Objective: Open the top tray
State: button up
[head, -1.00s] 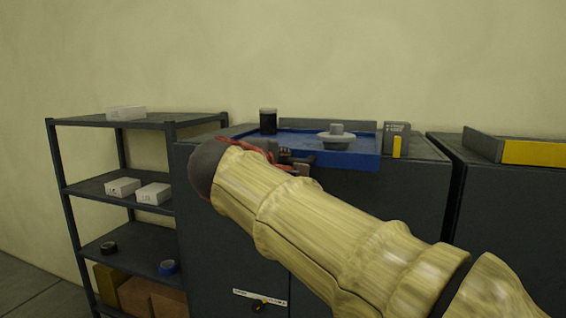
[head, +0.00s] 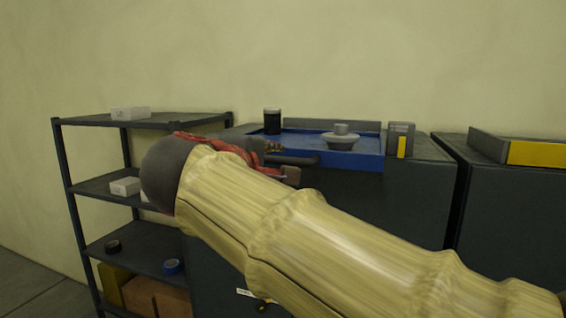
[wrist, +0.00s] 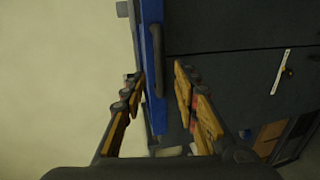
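The top tray is a shallow blue tray (head: 370,162) on the dark cabinet, with a dark bar handle (head: 292,159) on its front. In the wrist view the tray's blue edge (wrist: 150,12) runs upright, and the handle (wrist: 157,60) lies along it. My gripper (head: 283,163) is at the left part of the handle, partly hidden behind my own arm. In the wrist view my gripper (wrist: 159,73) is open, with a finger on either side of the handle and tray edge. Clear space shows beside the right finger; contact at the left finger is unclear.
The tray holds a black jar (head: 272,121) and a grey flanged part (head: 341,138). A grey and yellow box (head: 401,140) stands right of it. A dark shelf rack (head: 145,122) with small boxes stands left, and another dark cabinet (head: 500,210) right.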

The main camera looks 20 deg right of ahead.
jog(key=shift+v, duration=1.9)
jog(key=s+a+f+g+y+b, duration=0.1)
jog(key=a+f+g+y, duration=0.15)
jog(key=f, duration=0.85)
jog(key=s+a+f+g+y+b, duration=0.1)
jog(key=s+a+f+y, duration=0.15)
jog(key=f, duration=0.75)
jog(key=s+d+f+m+g+y+b, duration=0.1)
jog(key=s+d+f+m+b, duration=0.2)
jog(key=f, duration=0.9)
jog(key=s+d+f+m+g+y+b, duration=0.1)
jog(key=s+d+f+m+b, duration=0.3)
jog(key=s+f+b, duration=0.4)
jog(key=s+d+f+m+g+y+b, duration=0.1)
jog(key=s+f+b, duration=0.5)
jog(key=f, duration=1.1)
jog(key=shift+s+d+f+m+y, duration=0.25)
jog(key=shift+s+d+m+y, duration=0.45)
jog(key=shift+d+m, duration=0.6)
